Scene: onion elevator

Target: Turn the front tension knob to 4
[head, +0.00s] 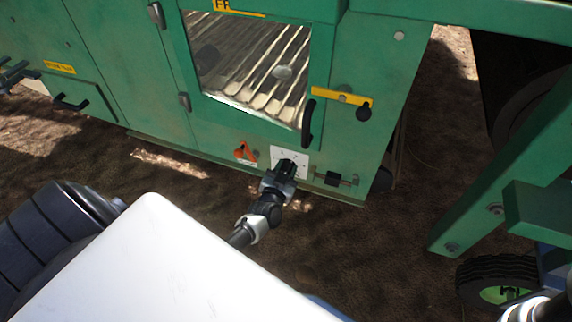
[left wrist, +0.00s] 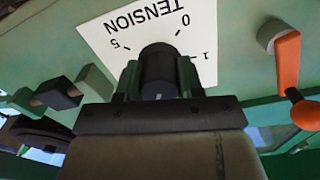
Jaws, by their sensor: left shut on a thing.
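The black tension knob (left wrist: 158,62) sits on a white plate (left wrist: 92,38) marked TENSION, which appears upside down in the left wrist view. The figures 0, 1 and 5 show around the knob; the others are hidden by the knob and gripper. A small pale mark shows on the knob's lower part in that view. My left gripper (left wrist: 158,82) is shut on the knob, one finger on each side. In the head view my left gripper (head: 285,170) reaches the white plate (head: 302,157) low on the green machine and hides the knob. My right gripper is not in view.
An orange lever (head: 246,153) sits left of the plate, and a black sliding block (head: 335,179) sits right of it. A window (head: 255,60) with a black handle (head: 308,122) is above. A green leg (head: 490,165) and a wheel (head: 500,280) stand at right.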

